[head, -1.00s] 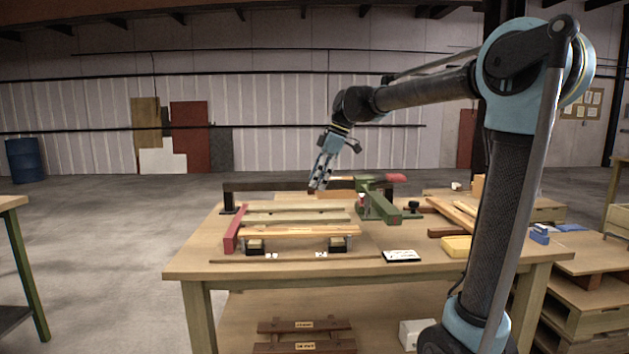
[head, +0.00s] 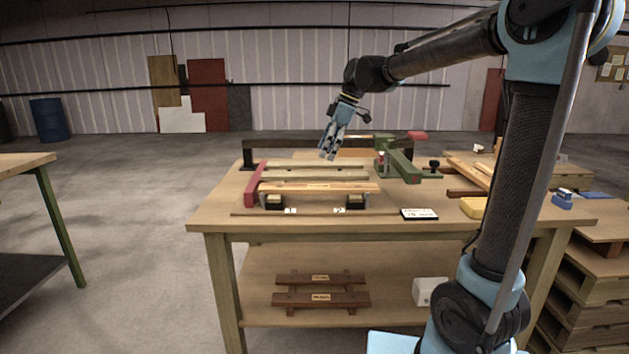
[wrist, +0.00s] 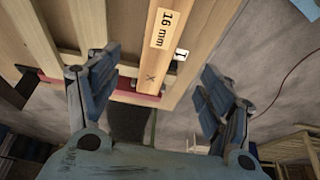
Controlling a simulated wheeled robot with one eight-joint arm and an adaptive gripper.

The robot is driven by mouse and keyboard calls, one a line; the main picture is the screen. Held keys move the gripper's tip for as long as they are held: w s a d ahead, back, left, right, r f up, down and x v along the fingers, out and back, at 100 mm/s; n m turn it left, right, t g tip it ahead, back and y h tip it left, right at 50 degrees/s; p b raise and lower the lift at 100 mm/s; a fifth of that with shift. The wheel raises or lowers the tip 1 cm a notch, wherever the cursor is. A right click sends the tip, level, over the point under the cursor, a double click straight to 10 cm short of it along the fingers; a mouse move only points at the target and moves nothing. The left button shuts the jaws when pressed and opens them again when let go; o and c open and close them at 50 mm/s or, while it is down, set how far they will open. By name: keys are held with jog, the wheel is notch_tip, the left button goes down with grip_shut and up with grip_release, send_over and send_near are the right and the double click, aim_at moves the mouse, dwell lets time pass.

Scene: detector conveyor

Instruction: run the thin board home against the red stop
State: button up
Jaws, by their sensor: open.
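A pale board labelled 16 mm (wrist: 170,45), with an X near its end, lies between my open fingers in the wrist view. That end meets or overlaps the line of the red stop (wrist: 123,92); I cannot tell if they touch. In the head view the red stop (head: 251,188) stands at the left ends of several boards. The front board (head: 322,187) rests above two dark blocks. I cannot tell from the head view which board is the thin one. My gripper (head: 329,148) is open and empty, above the back boards; in the wrist view my fingers (wrist: 161,72) are apart.
A green clamp-like fixture (head: 402,163) stands right of the boards. A dark rail (head: 290,143) runs behind them. A thin rod, a white card (head: 419,214) and a yellow block (head: 472,207) lie toward the front of the bench (head: 300,224). Two labelled dark slats lie on the lower shelf.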

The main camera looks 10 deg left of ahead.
aim_at(311, 186)
jog(key=x, duration=1.2)
jog(key=shift+f, duration=0.1)
jog(key=shift+c, duration=0.3)
jog(key=c, duration=1.2)
